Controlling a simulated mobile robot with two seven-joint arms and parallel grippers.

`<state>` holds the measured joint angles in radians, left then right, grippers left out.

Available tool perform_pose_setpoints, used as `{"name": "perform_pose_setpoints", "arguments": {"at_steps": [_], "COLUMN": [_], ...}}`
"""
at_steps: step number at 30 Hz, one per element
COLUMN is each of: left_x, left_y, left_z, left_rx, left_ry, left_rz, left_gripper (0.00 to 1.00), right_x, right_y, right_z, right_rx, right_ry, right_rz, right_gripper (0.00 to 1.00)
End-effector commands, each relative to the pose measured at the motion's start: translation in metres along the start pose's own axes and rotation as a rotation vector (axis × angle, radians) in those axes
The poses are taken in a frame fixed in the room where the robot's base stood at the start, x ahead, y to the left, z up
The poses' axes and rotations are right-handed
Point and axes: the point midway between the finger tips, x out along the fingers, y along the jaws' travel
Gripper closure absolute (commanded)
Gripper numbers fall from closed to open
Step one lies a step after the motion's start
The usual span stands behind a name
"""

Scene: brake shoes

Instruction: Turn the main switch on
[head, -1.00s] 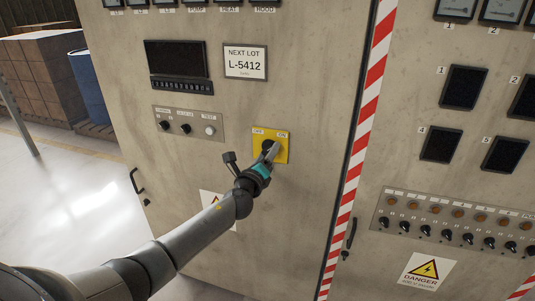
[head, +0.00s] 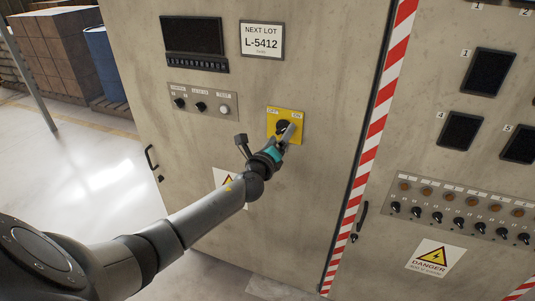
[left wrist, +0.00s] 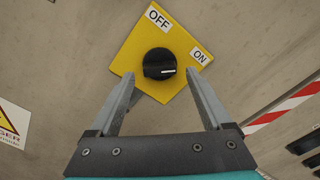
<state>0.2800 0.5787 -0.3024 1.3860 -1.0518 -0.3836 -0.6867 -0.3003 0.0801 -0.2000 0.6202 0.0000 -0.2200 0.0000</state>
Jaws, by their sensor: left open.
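The main switch is a black rotary knob (left wrist: 159,63) on a yellow plate (head: 272,113) marked OFF and ON, on the cabinet door. In the left wrist view the plate (left wrist: 130,55) looks tilted, with OFF at top and ON at right. The knob's white mark points right, roughly toward the ON label. My left gripper (head: 287,131) is at the plate in the head view, partly covering the knob. In the left wrist view its open fingers (left wrist: 159,77) flank the knob's lower part with gaps on both sides, holding nothing. My right gripper is not in view.
A small panel (head: 202,102) with two knobs and a white button is left of the plate. A door handle (head: 359,222) and red-white striped edge (head: 367,150) stand at right, beside a row of small switches (head: 459,222). Open floor (head: 95,160) lies left.

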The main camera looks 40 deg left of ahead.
Motion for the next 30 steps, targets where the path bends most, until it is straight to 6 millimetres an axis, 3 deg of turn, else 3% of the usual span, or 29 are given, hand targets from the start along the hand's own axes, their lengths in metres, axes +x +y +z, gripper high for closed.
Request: {"name": "perform_pose_setpoints", "arguments": {"at_steps": [21, 30], "left_x": [-0.11, -0.136], "left_y": [0.001, 0.0], "left_z": [0.0, 0.001], "left_rx": [0.003, 0.002], "left_ry": [0.002, 0.0], "left_rz": [0.001, 0.0], "left_gripper": [0.18, 0.18], "right_x": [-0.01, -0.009], "right_y": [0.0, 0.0], "right_z": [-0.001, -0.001], "right_rx": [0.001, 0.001], "right_ry": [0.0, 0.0], "right_rz": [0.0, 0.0], "right_gripper": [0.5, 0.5]}}
